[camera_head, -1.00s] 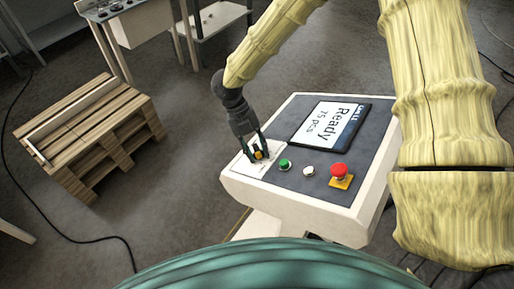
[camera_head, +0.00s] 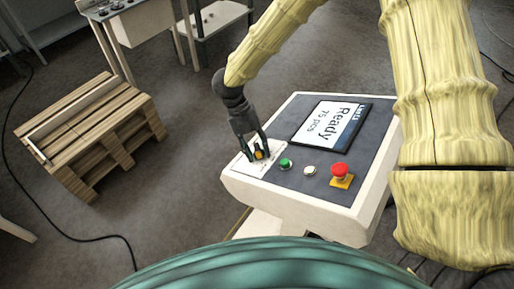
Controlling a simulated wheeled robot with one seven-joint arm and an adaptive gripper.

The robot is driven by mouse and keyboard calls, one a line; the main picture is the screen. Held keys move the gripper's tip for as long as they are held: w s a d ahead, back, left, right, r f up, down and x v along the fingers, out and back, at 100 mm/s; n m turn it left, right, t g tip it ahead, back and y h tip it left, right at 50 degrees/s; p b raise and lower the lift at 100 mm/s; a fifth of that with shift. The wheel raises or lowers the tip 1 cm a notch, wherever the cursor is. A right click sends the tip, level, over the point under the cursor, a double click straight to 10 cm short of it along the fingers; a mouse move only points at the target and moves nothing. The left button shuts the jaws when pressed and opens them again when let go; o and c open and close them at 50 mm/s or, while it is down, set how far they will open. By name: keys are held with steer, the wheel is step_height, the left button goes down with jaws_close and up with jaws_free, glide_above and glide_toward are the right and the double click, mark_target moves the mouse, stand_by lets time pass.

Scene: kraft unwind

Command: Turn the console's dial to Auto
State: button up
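The console (camera_head: 308,210) stands in the middle of the view with a grey sloped top and white sides. Its dial (camera_head: 259,155), with a yellow-orange part showing, sits on a white label plate (camera_head: 243,168) at the left of the top. My gripper (camera_head: 257,153) points down at the dial, with a dark finger on each side of it. The fingers appear to be around the dial; whether they touch it is too small to tell. The plate's markings and the dial's pointing direction cannot be read.
A green button (camera_head: 285,163), a white button (camera_head: 310,170) and a red mushroom button (camera_head: 340,170) line the console's near edge. A screen (camera_head: 330,124) reads "Ready 75 pcs". A wooden pallet stack (camera_head: 90,135) stands on the floor at left. Open floor lies between.

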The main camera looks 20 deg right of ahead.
steer(key=v, duration=1.2)
stand_by(0.4)
